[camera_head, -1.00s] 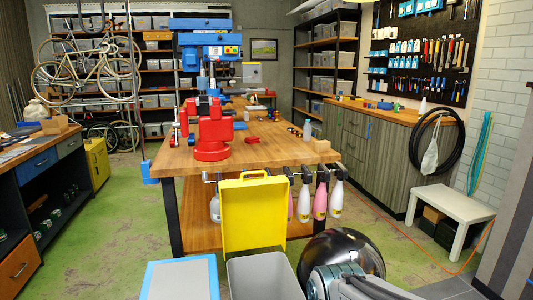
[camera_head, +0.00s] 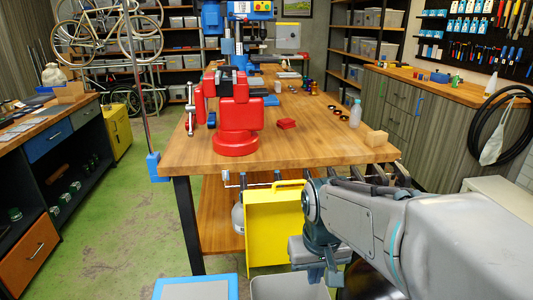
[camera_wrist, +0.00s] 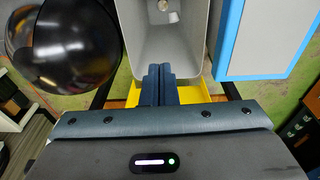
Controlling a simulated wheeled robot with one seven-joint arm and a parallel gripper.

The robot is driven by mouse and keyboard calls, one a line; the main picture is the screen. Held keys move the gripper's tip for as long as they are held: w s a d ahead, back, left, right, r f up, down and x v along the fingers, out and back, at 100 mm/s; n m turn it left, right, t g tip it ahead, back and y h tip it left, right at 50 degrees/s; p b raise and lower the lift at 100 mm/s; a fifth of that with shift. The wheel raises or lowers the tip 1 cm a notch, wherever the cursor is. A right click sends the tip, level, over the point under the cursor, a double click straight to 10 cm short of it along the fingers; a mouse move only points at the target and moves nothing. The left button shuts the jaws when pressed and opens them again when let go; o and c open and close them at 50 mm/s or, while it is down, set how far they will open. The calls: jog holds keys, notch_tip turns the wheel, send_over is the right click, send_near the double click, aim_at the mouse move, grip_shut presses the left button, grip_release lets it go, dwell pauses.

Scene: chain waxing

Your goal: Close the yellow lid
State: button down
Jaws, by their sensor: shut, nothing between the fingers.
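The yellow lid (camera_head: 268,232) stands open and upright at the far edge of the grey bin (camera_head: 285,289), in front of the workbench. In the head view my arm covers its right part. My gripper (camera_head: 328,274) hangs in front of the lid's right side, above the bin. In the wrist view my gripper (camera_wrist: 160,72) is shut and empty, its fingertips over the edge of the bin (camera_wrist: 165,48). A strip of the yellow lid (camera_wrist: 196,93) shows beside and behind the fingers. I cannot tell whether the fingers touch it.
A blue-rimmed bin with a pale top (camera_head: 199,288) stands left of the grey bin. A glossy black dome (camera_wrist: 78,40) is on its other side. The wooden workbench (camera_head: 310,148) with a red vise (camera_head: 237,115) is behind the lid. Green floor is free at left.

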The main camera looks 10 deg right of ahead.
jog(key=w+r+g+p, duration=0.1)
jog(key=w+r+p, duration=0.9)
jog(key=w, duration=0.5)
jog(key=w+r+p, duration=1)
jog(key=w, duration=0.5)
jog(key=p, duration=0.3)
send_over(288, 188)
jog(key=shift+a+f, duration=0.1)
jog(key=shift+f, duration=5.4)
jog(key=shift+b, duration=0.3)
